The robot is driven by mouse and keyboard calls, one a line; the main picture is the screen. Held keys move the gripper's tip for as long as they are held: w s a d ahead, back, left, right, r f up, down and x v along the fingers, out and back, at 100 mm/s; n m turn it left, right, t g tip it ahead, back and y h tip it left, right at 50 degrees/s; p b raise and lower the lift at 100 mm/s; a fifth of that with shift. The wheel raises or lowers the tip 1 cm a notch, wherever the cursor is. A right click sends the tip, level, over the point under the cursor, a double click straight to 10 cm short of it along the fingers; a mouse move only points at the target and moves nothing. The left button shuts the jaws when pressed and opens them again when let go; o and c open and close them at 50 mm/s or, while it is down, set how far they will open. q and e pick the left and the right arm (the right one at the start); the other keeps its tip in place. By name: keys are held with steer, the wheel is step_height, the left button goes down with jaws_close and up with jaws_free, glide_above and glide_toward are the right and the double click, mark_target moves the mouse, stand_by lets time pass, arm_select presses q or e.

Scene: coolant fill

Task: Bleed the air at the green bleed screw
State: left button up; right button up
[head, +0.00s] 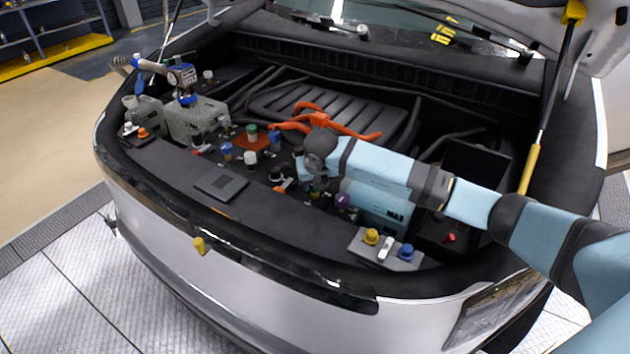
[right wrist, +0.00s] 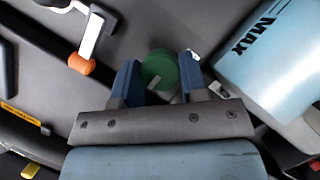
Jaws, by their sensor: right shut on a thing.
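The green bleed screw (right wrist: 160,70) is a round green knob with a pale mark on its top. In the right wrist view it sits between the two blue fingers of my right gripper (right wrist: 158,82), which is shut on it. In the head view my right arm reaches in from the right and its gripper (head: 308,182) is low in the engine bay; the screw is hidden there. A pale blue tank (head: 375,208) marked MAX is just right of the gripper and also shows in the right wrist view (right wrist: 265,60). My left gripper is not in view.
A white lever with an orange knob (right wrist: 82,64) is close left of the fingers. Several coloured caps, one of them green (head: 252,131), stand farther left. Orange cables (head: 325,122) lie behind. A grey tray (head: 358,246) with yellow and blue caps is at the front right.

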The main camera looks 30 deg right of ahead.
steer(key=o, duration=0.9)
steer(key=v, duration=1.4)
steer(key=shift+s+f, duration=0.1)
steer(key=shift+f, duration=0.05)
